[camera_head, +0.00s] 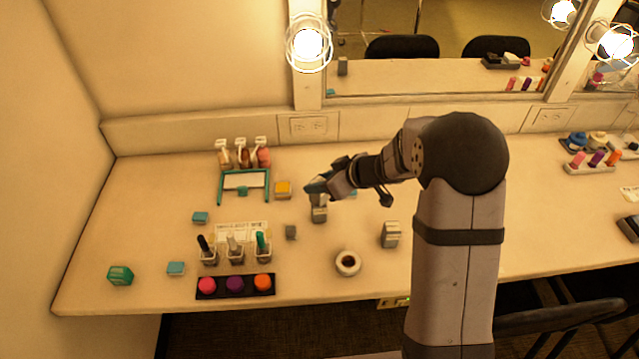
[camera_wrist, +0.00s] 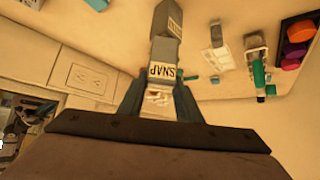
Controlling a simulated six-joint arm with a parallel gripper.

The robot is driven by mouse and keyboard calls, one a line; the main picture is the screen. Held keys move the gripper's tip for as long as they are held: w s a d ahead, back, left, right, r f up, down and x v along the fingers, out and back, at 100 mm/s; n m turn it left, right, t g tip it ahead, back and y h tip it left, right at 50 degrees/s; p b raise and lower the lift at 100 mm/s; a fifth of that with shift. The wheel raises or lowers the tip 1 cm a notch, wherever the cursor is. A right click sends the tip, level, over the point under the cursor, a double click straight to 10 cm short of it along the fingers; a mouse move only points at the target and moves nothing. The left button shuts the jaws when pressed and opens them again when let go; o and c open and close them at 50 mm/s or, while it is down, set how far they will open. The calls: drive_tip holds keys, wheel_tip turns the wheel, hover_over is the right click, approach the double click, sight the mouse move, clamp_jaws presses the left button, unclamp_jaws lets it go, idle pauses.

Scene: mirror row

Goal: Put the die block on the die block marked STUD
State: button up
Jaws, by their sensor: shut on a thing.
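My gripper (camera_head: 318,190) points down over the middle of the counter. In the wrist view its two fingers (camera_wrist: 158,92) are closed on a grey die block (camera_wrist: 164,54) marked SNAP, the lettering upside down. Just beyond that block, in line with it, shows another grey block part (camera_wrist: 168,16) with a label too small to read. In the head view grey block surface (camera_head: 319,214) shows directly below the fingers. I cannot tell whether the two parts touch. Another grey block (camera_head: 390,235) with a pale label stands apart to the right; its marking is unreadable.
A white ring-shaped roll (camera_head: 348,263) lies near the front edge. The mirror stands behind.

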drive_tip(key=o, duration=1.2)
drive_tip(key=shift+f, duration=0.1)
